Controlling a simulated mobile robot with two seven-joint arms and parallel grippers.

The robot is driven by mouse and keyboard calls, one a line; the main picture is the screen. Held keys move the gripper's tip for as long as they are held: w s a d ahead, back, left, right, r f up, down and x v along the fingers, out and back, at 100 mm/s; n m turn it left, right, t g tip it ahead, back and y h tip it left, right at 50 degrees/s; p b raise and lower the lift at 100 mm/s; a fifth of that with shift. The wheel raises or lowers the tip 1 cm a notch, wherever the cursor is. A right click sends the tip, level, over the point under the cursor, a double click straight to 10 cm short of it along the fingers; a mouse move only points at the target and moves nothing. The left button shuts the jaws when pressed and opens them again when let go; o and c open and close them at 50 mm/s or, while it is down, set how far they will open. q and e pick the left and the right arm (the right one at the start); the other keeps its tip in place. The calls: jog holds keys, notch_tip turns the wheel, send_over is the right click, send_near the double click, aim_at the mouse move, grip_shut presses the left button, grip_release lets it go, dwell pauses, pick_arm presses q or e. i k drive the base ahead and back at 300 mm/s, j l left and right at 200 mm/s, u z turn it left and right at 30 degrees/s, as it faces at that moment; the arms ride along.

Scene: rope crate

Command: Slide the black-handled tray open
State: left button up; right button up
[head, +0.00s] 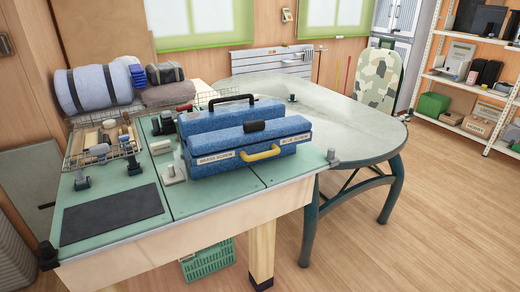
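A blue metal toolbox (190,127) stands on the green-topped workbench. A black carry handle (232,99) arches over its rear top. A blue tray section (222,142) forms its front upper part, with a small black handle (254,126) at the middle of its top. A yellow handle (260,153) sits lower on the front face, between two white labels. No opened gap shows at the black-handled section; its inside is hidden. Neither of my grippers is in view.
A wire basket (103,160) of wooden-handled tools and a dark mat (112,214) lie left of the toolbox. Small clamp-like fittings stand on the bench (205,211). A grey oval table (340,120) adjoins at right. Bench space in front of the toolbox is mostly clear.

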aim_at(233, 112)
jog(key=i+l, duration=0.25)
jog(key=l, duration=0.2)
jog(key=i+l, duration=0.2)
jog(key=l, duration=0.2)
jog(key=i+l+z, duration=0.1)
jog(key=i+l, duration=0.15)
jog(key=l, duration=0.2)
